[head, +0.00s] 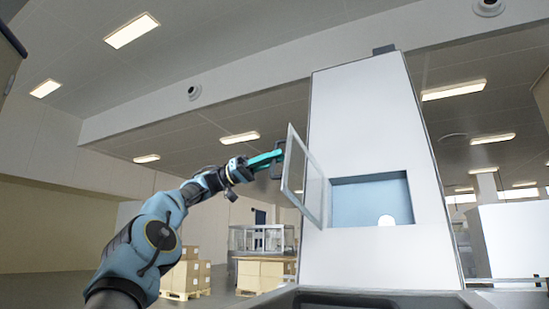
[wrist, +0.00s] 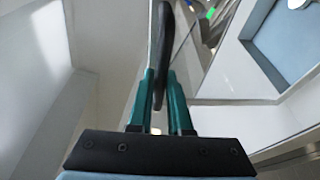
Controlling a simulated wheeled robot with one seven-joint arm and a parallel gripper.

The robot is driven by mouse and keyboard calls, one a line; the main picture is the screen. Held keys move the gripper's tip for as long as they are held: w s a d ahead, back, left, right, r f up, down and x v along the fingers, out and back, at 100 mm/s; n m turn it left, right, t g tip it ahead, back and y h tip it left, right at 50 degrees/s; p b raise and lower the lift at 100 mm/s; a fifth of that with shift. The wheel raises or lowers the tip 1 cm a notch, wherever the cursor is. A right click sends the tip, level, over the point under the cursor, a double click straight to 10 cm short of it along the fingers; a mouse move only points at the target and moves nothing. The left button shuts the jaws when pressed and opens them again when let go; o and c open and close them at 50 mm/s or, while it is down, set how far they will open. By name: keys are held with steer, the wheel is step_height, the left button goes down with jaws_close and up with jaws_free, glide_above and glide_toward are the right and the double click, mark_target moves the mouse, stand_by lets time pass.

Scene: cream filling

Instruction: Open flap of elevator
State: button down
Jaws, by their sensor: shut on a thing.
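The elevator (head: 350,130) is a tall white column with a blue-lined opening (head: 350,205) in its front. Its flap (head: 303,178) is a clear panel with a light frame, hinged at the left of the opening and swung well outward. My gripper (head: 277,156) is at the left of the flap, with teal fingers. In the wrist view my gripper (wrist: 160,85) is shut on the flap's dark handle (wrist: 163,45). The opening's blue inside (wrist: 275,45) shows at the upper right there.
A round white thing (head: 386,221) is in the opening. Stacked boxes (head: 187,275) on pallets and a glass-walled unit (head: 262,238) stand behind. A dark surface (head: 370,300) lies at the elevator's foot. The space left of my arm looks clear.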

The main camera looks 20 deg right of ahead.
steer(key=c, duration=0.8)
jaws_free()
steer(key=shift+c, duration=0.2)
steer(key=p+v, duration=0.3)
steer(key=v, duration=0.7)
steer(key=shift+w+a+p, duration=0.25)
steer(key=shift+a+p, duration=0.05)
steer(key=shift+p, duration=0.1)
